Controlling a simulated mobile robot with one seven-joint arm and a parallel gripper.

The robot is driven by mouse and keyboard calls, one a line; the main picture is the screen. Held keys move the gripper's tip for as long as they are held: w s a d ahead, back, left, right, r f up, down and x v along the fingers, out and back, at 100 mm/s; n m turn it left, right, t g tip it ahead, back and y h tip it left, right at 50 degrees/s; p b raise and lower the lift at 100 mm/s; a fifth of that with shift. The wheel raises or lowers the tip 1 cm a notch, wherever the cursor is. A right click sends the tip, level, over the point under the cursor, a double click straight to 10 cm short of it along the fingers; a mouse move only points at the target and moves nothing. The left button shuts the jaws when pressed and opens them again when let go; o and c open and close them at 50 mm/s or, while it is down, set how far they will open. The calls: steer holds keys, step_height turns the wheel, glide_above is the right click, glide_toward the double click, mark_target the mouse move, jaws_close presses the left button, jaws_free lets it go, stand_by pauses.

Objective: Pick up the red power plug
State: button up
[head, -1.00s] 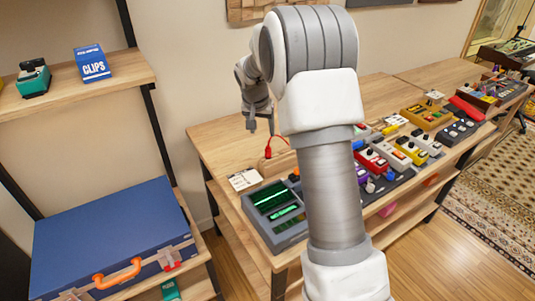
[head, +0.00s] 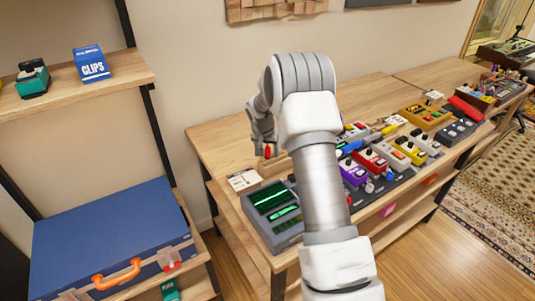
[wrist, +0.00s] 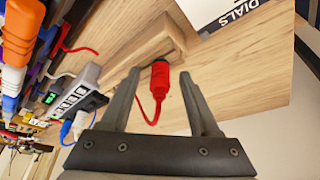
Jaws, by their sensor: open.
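In the head view the plug (head: 267,151) shows as a small red spot beneath my gripper. My gripper (wrist: 160,78) is open, with one finger on each side of the plug and a gap visible on both sides in the wrist view. In the head view my gripper (head: 268,148) is low over the table, partly hidden by its own wrist.
A white card (head: 243,179) and a grey device with green screens (head: 272,206) are near the plug. Several effect pedals (head: 397,152) fill the table to the right. A blue case (head: 112,238) is on the left shelf. Bare wood (head: 215,143) lies behind the gripper.

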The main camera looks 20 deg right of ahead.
jaws_close()
stand_by(0.3)
